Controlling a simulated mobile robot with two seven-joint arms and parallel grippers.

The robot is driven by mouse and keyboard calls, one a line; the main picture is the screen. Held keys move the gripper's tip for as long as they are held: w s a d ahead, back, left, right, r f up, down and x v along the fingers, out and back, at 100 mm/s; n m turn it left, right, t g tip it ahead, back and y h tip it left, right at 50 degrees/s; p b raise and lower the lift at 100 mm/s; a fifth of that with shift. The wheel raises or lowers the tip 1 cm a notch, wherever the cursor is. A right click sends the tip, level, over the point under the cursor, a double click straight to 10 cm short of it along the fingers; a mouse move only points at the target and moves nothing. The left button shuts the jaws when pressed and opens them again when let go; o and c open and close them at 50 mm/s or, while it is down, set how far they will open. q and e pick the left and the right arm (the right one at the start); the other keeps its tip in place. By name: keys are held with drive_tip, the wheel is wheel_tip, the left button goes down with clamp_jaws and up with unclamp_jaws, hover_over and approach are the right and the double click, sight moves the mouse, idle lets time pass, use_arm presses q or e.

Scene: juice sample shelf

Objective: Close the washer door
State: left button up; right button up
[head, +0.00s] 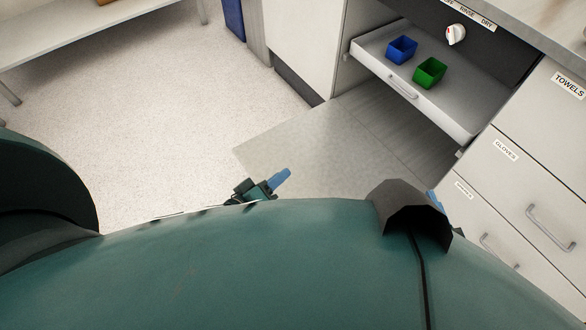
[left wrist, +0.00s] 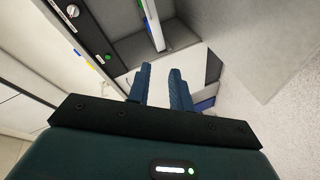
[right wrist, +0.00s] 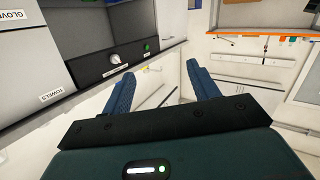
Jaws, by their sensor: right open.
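The washer's grey door (head: 300,140) hangs folded down in the head view, its flat inner face up. The white pull-out rack (head: 452,122) is slid out above it, with a blue cup (head: 402,49) and a green cup (head: 430,72) on it. My left gripper (head: 281,179) is over or beside the door's near left part; contact cannot be told. In the left wrist view its fingers (left wrist: 160,84) stand a small gap apart, nothing seen between them. My right gripper (right wrist: 160,88) is wide open and empty; in the head view my body mostly hides it.
The washer's control knob (head: 456,34) is above the rack. Labelled drawers with handles (head: 550,229) stand to the right. A bench (head: 90,35) is at the far left. The pale floor (head: 180,120) left of the door is clear.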

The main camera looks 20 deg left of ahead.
use_arm(q)
drive_tip(key=w+a+f+n+t+b, duration=0.3)
drive_tip(key=f+n+b, duration=0.4)
drive_tip(key=f+b, duration=0.55)
drive_tip(key=w+d+f+y+b, duration=0.1)
drive_tip(key=w+b, duration=0.3)
drive_tip(key=w, duration=0.9)
drive_tip(key=shift+w+d+f, duration=0.15)
drive_tip(key=shift+d+f, duration=0.1)
drive_tip(key=shift+d, duration=0.25)
use_arm(e)
drive_tip(key=f+t+y, duration=0.1)
drive_tip(key=s+a+f+t+y, duration=0.1)
drive_tip(key=f, duration=0.1)
drive_tip(key=s+a+f+t+y, duration=0.1)
drive_tip(key=f, duration=0.1)
drive_tip(key=shift+s+a, duration=0.1)
drive_tip(key=shift+a, duration=0.05)
use_arm(q)
drive_tip(key=shift+c, duration=0.4)
use_arm(e)
drive_tip(key=shift+r, duration=0.15)
use_arm(q)
clamp_jaws()
use_arm(e)
drive_tip(key=shift+n+y, duration=0.3)
drive_tip(key=shift+y, duration=0.1)
use_arm(q)
drive_tip(key=shift+c, duration=1.9)
unclamp_jaws()
